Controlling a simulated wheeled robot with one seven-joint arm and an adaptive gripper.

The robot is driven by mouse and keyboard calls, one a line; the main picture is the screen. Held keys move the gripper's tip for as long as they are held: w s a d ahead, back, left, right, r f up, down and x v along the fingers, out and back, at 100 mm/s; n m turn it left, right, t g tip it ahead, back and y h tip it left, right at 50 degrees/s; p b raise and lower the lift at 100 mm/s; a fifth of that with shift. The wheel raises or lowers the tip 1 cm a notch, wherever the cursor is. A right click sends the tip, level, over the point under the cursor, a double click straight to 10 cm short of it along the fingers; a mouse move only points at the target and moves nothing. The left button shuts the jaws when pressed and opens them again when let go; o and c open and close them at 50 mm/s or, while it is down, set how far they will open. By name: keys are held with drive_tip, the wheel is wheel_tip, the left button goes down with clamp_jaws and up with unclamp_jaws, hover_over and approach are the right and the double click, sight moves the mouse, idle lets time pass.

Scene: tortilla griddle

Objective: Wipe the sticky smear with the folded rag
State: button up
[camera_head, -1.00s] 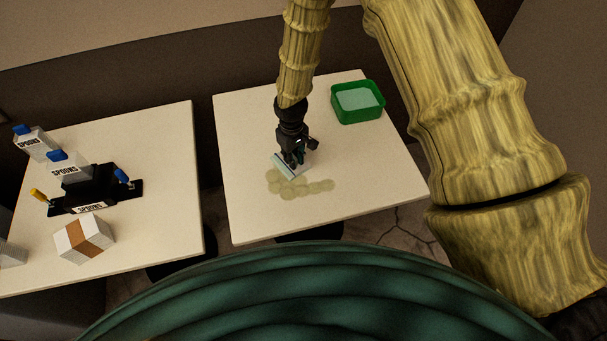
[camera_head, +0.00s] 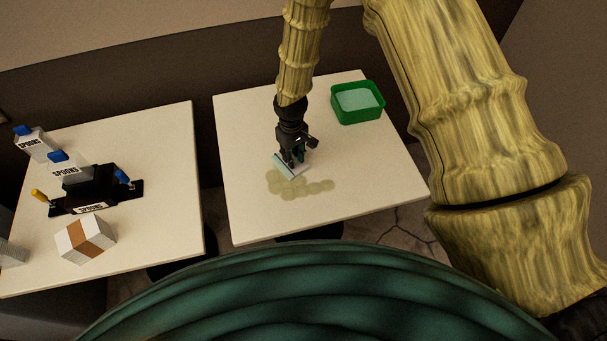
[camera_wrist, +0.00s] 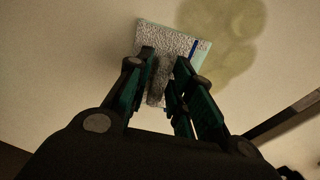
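My gripper (camera_head: 293,161) is over the right-hand white table (camera_head: 240,140), shut on the folded rag (camera_head: 289,168). In the wrist view the rag (camera_wrist: 172,42) is grey and textured with a pale underside and a blue stripe, and a raised part of it sits between my two fingers (camera_wrist: 165,85). The sticky smear (camera_head: 305,188) is a patch of yellowish overlapping blotches on the table. The rag is at its upper edge, covering a little of it in the head view. The smear also shows beside the rag in the wrist view (camera_wrist: 228,38). I cannot tell whether the rag touches the tabletop.
A green tub (camera_head: 357,115) with pale contents stands at the table's back right. On the separate left table (camera_head: 150,150) are cartons marked spoons (camera_head: 70,168), a black holder (camera_head: 97,187) and a white-and-brown box (camera_head: 86,238). A gap parts the tables.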

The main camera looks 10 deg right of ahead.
clamp_jaws()
drive_tip(key=shift+d, duration=0.15)
drive_tip(key=shift+w+d, duration=0.15)
drive_tip(key=shift+d, duration=2.2)
drive_tip(key=shift+w+d+p, duration=0.2)
drive_tip(key=shift+d+p, duration=0.3)
drive_tip(key=shift+d, duration=1.7)
drive_tip(key=shift+a, duration=0.1)
